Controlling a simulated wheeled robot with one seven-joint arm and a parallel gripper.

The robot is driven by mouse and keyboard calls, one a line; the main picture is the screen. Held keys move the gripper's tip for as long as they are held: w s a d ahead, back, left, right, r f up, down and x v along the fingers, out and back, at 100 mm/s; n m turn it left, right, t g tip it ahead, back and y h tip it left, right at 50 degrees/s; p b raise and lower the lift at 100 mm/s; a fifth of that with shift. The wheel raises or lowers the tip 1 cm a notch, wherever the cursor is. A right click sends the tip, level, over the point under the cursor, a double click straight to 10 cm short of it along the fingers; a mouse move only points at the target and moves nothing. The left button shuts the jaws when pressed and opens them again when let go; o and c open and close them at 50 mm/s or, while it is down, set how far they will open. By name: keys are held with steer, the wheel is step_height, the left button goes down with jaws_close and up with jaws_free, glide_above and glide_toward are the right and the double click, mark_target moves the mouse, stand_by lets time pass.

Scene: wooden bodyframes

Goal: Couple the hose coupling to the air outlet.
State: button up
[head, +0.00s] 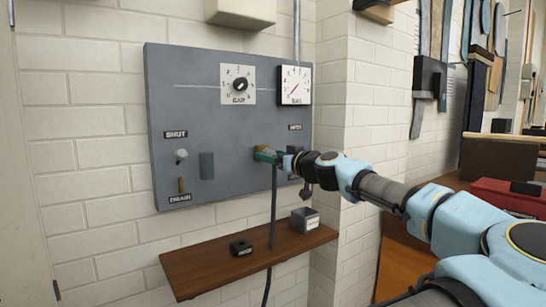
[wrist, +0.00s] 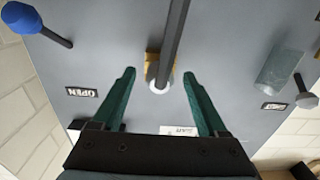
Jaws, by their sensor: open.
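My gripper (head: 265,154) is at the right side of the grey wall panel, and its open green fingers also show in the wrist view (wrist: 158,76). Between the fingers, clear of both, is the pale round end of the hose coupling (wrist: 160,86), with the dark hose (wrist: 176,30) running from it. A brass-coloured fitting, apparently the air outlet (wrist: 152,60), shows on the panel directly behind the coupling.
The panel (head: 200,105) carries two gauges, a grey-green cylinder (head: 207,165) and a knob (head: 181,155). A blue-tipped lever (wrist: 22,17) stands beside the gripper. Below, a wooden shelf (head: 205,272) holds a black block (head: 241,248) and a grey box (head: 305,220).

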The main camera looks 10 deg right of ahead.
steer(key=b+v, duration=0.2)
steer(key=v, duration=0.8)
steer(key=shift+s+d+b, duration=0.2)
steer(key=shift+s+b, duration=0.15)
steer(key=shift+b, duration=0.05)
